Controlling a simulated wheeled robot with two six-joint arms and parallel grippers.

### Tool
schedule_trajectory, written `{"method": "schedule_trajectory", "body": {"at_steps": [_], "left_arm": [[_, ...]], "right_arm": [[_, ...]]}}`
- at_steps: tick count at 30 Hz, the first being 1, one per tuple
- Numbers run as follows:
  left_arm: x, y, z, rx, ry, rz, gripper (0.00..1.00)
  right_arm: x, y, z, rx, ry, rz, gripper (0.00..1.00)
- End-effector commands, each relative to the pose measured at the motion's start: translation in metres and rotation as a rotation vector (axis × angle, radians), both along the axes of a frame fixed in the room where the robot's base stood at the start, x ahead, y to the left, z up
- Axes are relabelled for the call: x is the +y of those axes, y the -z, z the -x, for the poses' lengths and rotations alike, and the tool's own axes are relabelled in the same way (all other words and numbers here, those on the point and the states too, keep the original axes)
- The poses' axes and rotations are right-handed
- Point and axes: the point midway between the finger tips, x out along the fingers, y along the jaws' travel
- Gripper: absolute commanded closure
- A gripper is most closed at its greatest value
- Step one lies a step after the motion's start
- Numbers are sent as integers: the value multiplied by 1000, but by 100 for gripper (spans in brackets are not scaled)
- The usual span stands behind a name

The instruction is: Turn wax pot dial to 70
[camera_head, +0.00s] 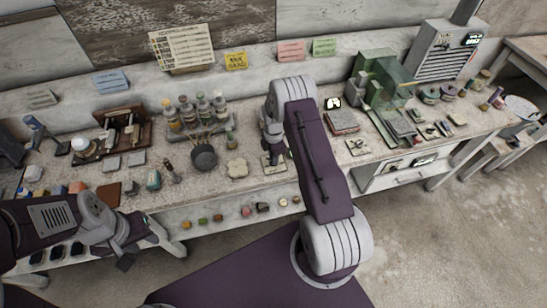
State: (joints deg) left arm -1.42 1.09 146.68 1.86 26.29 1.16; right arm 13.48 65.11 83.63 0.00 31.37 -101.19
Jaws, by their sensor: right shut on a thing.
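A dark round pot (204,157) with thin sticks across it stands on the bench left of centre; it may be the wax pot, but I see no dial or numbers on it. My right gripper (273,156) points down at the bench, right of this pot and apart from it. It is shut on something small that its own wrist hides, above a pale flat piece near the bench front. My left gripper (138,252) hangs low at the left, in front of the bench edge and away from the pot; its fingers are too unclear to read.
A rack of bottles (196,112) stands behind the pot, and a pale flower-shaped piece (237,168) lies between pot and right gripper. Several small things line the lower shelf (232,222). The floor (450,240) at right is clear.

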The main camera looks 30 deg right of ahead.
Motion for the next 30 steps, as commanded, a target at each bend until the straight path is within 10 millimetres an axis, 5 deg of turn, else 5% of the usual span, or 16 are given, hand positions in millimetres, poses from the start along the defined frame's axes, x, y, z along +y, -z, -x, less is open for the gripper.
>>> {"method": "schedule_trajectory", "body": {"at_steps": [30], "left_arm": [[0,37,0,0,0,0,64]], "right_arm": [[-1,-1,-3,-8,912,1,100]]}}
